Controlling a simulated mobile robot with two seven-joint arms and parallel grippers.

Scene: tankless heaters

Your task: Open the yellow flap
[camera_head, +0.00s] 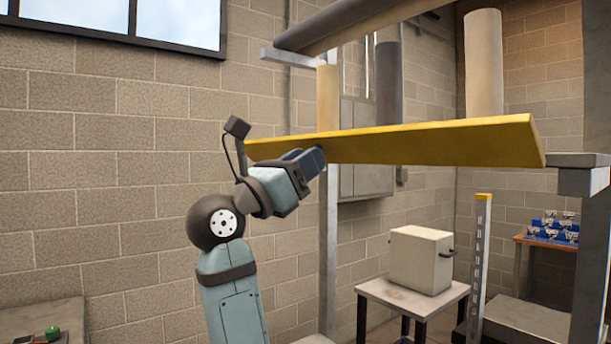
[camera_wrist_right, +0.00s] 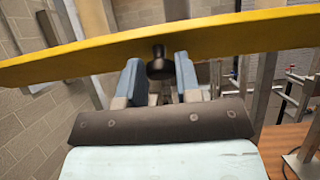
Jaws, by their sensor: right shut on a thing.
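The yellow flap (camera_head: 430,142) is a long flat panel across the upper right of the head view, at the front of a shelf. It also spans the top of the right wrist view (camera_wrist_right: 240,38). A dark round knob (camera_wrist_right: 160,65) sticks out from it. My right gripper (camera_head: 318,160) reaches up to the flap's left part from below. In the wrist view its blue fingers (camera_wrist_right: 160,82) stand on either side of the knob, shut on it. The gripper hides the knob in the head view. My left gripper is not in view.
Upright rolls (camera_head: 483,65) stand on the shelf behind the flap, with a dark roll (camera_head: 350,22) above. Below are a beige box (camera_head: 421,260) on a small table (camera_head: 410,298) and a yellow-topped post (camera_head: 480,265). Open space lies left of my right arm, before the block wall.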

